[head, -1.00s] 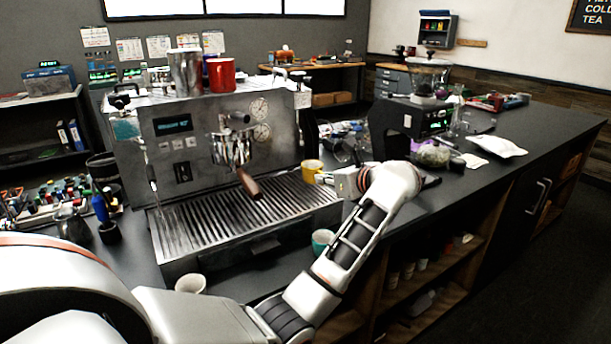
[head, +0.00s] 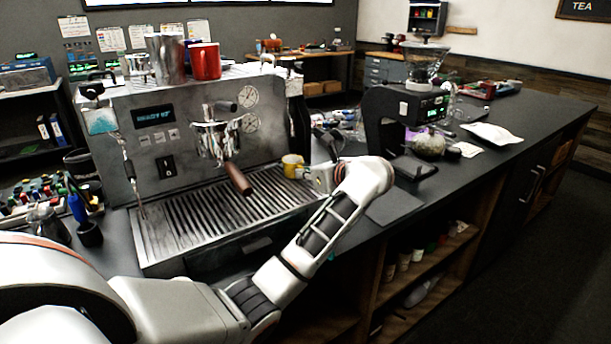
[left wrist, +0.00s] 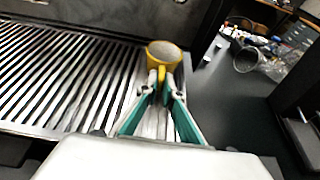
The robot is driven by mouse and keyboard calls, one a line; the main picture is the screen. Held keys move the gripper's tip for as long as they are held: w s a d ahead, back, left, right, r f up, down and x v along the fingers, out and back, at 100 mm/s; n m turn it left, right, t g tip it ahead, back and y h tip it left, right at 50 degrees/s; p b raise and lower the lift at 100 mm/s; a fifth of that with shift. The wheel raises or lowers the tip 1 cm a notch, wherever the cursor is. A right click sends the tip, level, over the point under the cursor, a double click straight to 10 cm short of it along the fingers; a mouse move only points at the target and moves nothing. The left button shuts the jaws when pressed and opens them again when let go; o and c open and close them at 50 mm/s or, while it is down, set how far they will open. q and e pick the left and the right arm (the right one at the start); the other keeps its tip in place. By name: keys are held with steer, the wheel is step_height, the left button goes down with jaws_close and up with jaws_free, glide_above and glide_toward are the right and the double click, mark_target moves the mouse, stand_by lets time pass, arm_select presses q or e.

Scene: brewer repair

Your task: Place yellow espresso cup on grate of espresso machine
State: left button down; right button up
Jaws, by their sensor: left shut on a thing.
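The yellow espresso cup (head: 292,166) is upright at the right end of the espresso machine (head: 165,150). My left gripper (head: 312,174) is shut on the cup's handle from the right. In the left wrist view the cup (left wrist: 164,54) sits just beyond the teal-lined fingertips (left wrist: 162,88), with its handle between them. The slatted grate (head: 205,215) lies under and left of the cup; it also shows in the left wrist view (left wrist: 60,75). I cannot tell whether the cup touches the grate. My right gripper is out of view.
A portafilter with a brown handle (head: 238,179) juts out over the grate. A red mug (head: 205,61) and a metal pitcher (head: 165,58) stand on top of the machine. A grinder (head: 405,110) stands to the right. Most of the grate is bare.

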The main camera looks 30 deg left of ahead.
arm_select(q)
steer(key=shift+r, duration=0.1)
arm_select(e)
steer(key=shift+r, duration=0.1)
arm_select(q)
steer(key=c, duration=2.2)
jaws_free()
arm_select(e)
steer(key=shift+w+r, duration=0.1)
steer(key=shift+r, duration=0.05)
arm_select(q)
steer(key=shift+r, duration=0.1)
steer(key=v, duration=1.2)
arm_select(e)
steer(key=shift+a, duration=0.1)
